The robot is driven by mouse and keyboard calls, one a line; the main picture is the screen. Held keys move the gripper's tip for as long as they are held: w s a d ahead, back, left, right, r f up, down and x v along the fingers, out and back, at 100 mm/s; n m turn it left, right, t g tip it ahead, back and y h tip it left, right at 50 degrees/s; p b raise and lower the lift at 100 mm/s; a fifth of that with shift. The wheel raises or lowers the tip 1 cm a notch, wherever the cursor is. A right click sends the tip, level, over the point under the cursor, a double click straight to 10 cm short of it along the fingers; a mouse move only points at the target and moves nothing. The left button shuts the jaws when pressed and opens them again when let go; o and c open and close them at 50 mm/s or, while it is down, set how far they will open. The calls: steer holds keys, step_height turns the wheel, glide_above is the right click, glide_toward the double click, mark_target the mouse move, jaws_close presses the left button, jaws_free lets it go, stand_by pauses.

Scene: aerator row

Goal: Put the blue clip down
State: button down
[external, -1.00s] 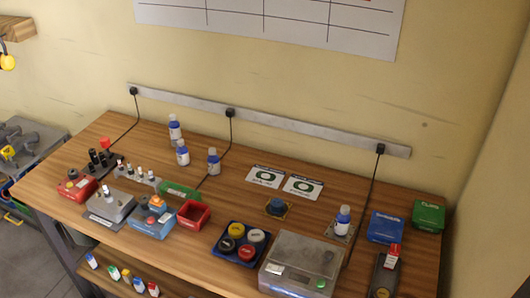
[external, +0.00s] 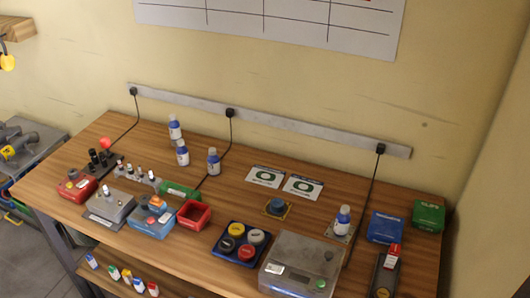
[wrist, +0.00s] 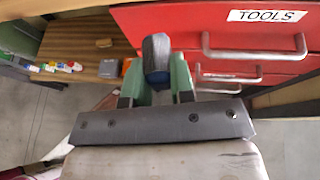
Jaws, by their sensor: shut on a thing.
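My gripper (wrist: 157,88) shows in the wrist view, with a green finger on each side. It is shut on a dark blue-grey piece, which I take to be the blue clip (wrist: 156,54). The clip stands up between the fingers and its lower part is hidden by them. It is held in front of a red drawer cabinet (wrist: 222,45), with a wooden surface behind it to the left. I cannot make out the gripper or the held clip in the external view.
The wooden bench (external: 330,215) carries a clear-lidded box (external: 300,262), a blue box (external: 386,227), a green box (external: 428,215), a red bin (external: 194,214) and several bottles. Small coloured pieces (external: 125,277) line the lower shelf. Drawer handles (wrist: 254,50) stick out near the gripper.

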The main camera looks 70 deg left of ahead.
step_height(320, 180, up, 25)
steer(key=w+a+n+g+y, duration=0.1)
steer(key=a+n+g, duration=0.1)
steer(key=a, duration=1.3)
steer(key=w+a+n+g+y, duration=0.1)
steer(key=w+a+n+g, duration=0.1)
steer(key=a, duration=1.3)
steer(key=s+a+n+g, duration=0.2)
steer(key=s+a, duration=0.2)
steer(key=a, duration=0.7)
steer(key=s+a+n+g, duration=0.1)
steer(key=s+a+g, duration=0.15)
steer(key=a, duration=0.85)
glide_above(226, 212)
steer(key=shift+t+y, duration=0.35)
steer(key=shift+y, duration=0.05)
step_height(226, 212, down, 12)
steer(key=shift+a+f, duration=0.15)
steer(key=shift+f, duration=2.05)
steer(key=shift+f, duration=0.1)
